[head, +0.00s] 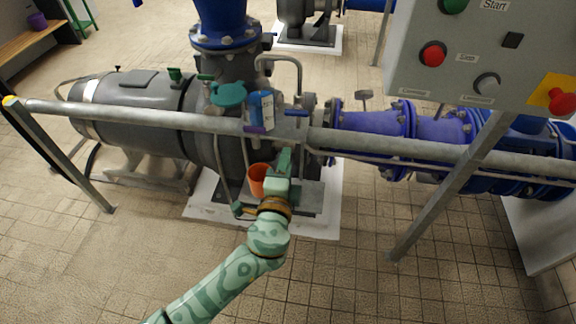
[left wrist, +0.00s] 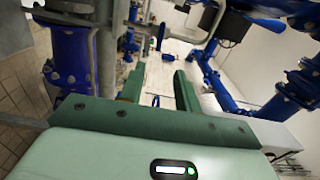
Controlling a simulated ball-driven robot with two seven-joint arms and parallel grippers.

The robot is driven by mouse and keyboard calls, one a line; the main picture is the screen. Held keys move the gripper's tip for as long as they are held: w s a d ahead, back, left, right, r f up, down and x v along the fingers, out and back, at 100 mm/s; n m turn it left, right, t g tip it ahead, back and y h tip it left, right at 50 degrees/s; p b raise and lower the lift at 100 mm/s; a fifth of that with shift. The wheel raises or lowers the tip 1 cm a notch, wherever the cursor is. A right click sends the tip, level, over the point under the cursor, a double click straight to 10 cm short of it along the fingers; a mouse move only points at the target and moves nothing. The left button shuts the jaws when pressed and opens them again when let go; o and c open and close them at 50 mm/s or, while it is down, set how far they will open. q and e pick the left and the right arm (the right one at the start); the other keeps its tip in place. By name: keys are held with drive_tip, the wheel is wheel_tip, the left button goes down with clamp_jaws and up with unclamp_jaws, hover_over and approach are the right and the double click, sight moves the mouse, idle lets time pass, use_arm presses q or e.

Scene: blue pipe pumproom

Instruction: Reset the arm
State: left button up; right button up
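My left arm (head: 225,282), pale green with darker patches, reaches up from the bottom of the head view toward the grey pump. My left gripper (head: 284,160) is at its end, near the horizontal grey rail and beside an orange cup (head: 257,180). In the left wrist view, the two green fingers of the left gripper (left wrist: 160,82) stand apart with nothing between them, so it is open and empty. My right arm and right gripper are not in view.
A grey rail (head: 400,143) crosses in front of the pump (head: 140,110) and blue pipes (head: 375,125). A blue carton (head: 262,108) and teal object (head: 228,94) are near the rail. A control box (head: 480,55) hangs upper right. Tiled floor (head: 330,275) is clear in front.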

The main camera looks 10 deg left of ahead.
use_arm(q)
drive_tip(key=shift+d, duration=0.1)
idle(0.3)
drive_tip(key=s+a+f+n+g+h, duration=0.1)
drive_tip(key=s+a+f+n+g, duration=0.15)
drive_tip(key=f, duration=0.75)
drive_tip(key=s+a+f+n+g, duration=0.15)
drive_tip(key=f+g, duration=0.25)
drive_tip(key=f, duration=0.7)
drive_tip(key=s+a+f+n+g, duration=0.2)
drive_tip(key=s+a+f+g, duration=0.1)
drive_tip(key=s+f, duration=0.5)
drive_tip(key=s+a+f+n+g, duration=0.2)
drive_tip(key=s+a+f, duration=0.1)
drive_tip(key=s+f, duration=0.45)
drive_tip(key=s+a+f+n+g, duration=0.2)
drive_tip(key=s, duration=0.9)
drive_tip(key=s+a+f+n+g+y+p, duration=0.1)
drive_tip(key=s+a+f+n+g, duration=0.1)
drive_tip(key=s, duration=1)
drive_tip(key=s+a+f+n+g, duration=0.2)
drive_tip(key=s+a+f, duration=0.1)
drive_tip(key=s, duration=0.8)
drive_tip(key=shift+s+a+f+y, duration=0.15)
drive_tip(key=shift+s+a+y, duration=0.2)
drive_tip(key=shift+a, duration=0.35)
drive_tip(key=shift+g, duration=0.25)
